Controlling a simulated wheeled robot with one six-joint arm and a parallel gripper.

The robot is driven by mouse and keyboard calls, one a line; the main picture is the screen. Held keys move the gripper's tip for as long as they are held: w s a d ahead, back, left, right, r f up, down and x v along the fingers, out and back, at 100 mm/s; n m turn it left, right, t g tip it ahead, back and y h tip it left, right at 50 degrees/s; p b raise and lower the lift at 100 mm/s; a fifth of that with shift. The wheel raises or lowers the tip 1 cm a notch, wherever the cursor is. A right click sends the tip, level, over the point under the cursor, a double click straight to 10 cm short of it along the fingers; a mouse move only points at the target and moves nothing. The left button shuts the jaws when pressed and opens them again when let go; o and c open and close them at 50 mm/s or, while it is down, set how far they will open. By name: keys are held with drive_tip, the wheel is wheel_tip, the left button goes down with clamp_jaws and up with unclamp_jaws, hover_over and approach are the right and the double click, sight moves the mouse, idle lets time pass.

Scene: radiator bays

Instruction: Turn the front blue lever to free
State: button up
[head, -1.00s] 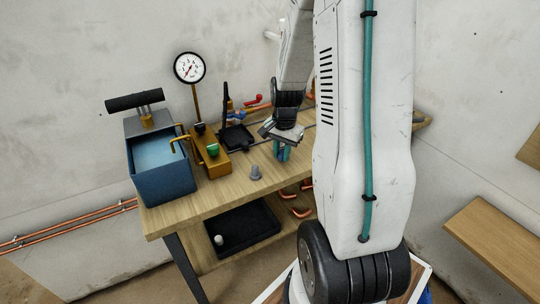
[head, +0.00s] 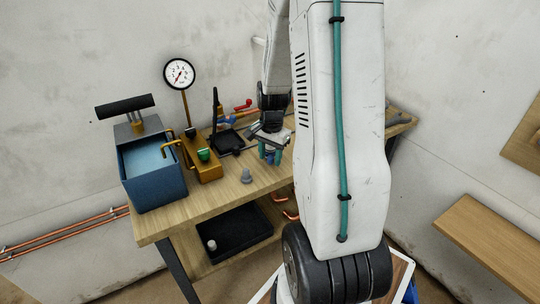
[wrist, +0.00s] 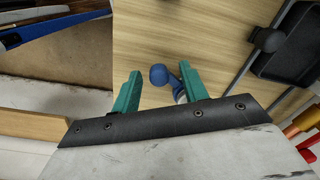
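A blue lever (wrist: 158,75) with a round knob shows in the wrist view, over the wooden bench top. Its short stem runs down and right, partly hidden by the right finger. My gripper (wrist: 160,69) has two teal fingers standing apart, with the knob between them. I cannot tell whether a finger touches the lever. In the head view my gripper (head: 269,157) points down at the bench's front part, with a bit of blue between its fingers. A second blue handle (head: 228,121) lies farther back, near a red handle (head: 243,105).
A blue tank (head: 153,180) with a black-handled pump stands at the bench's left, near a round gauge (head: 180,74). A grey peg (head: 246,176) stands near the front edge. A black tray (wrist: 292,45) lies to the right in the wrist view.

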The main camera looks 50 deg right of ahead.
wheel_tip(320, 180, up, 8)
drive_tip(key=shift+s+f, duration=0.1)
drive_tip(key=shift+s, duration=0.05)
idle(0.5)
idle(0.5)
